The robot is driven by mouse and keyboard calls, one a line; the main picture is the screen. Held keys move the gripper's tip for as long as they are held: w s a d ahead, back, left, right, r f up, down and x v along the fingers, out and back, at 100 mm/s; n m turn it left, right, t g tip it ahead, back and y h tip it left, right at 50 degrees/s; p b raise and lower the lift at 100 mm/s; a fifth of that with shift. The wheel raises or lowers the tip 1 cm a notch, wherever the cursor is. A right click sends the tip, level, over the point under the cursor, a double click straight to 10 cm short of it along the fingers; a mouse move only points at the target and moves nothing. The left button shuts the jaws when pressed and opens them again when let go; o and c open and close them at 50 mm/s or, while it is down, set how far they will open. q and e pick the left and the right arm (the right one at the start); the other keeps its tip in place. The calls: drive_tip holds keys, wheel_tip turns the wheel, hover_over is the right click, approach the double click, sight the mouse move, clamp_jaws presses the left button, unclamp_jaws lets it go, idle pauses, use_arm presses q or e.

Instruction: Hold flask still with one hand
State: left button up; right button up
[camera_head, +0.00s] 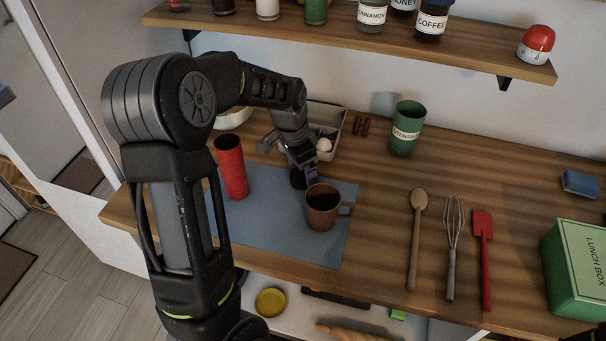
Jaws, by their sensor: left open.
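The red flask (231,168) stands upright on a blue-grey mat (275,226), its dark open top facing up. A brown mug (321,209) with a dark inside stands on the mat to the right of the flask. My left gripper (305,180) is open, pointing down just behind the mug. It is to the right of the flask and apart from it. Whether its fingers touch the mug or a dark shape beside it, I cannot tell. My right gripper is not in view.
A grey bin (328,122) with a white round thing and a green utensils holder (405,128) stand at the back. A wooden spoon (416,240), whisk (452,245) and red spatula (483,258) lie right of the mat. A green lunch box (575,268) is far right.

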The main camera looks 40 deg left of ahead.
sight(302, 175)
use_arm(q)
drive_tip(key=shift+c, duration=0.4)
drive_tip(key=c, duration=1.3)
drive_tip(key=shift+r, duration=0.1)
wheel_tip(302, 175, up, 10)
drive_tip(key=shift+f+b, duration=0.1)
drive_tip(key=shift+b, duration=0.45)
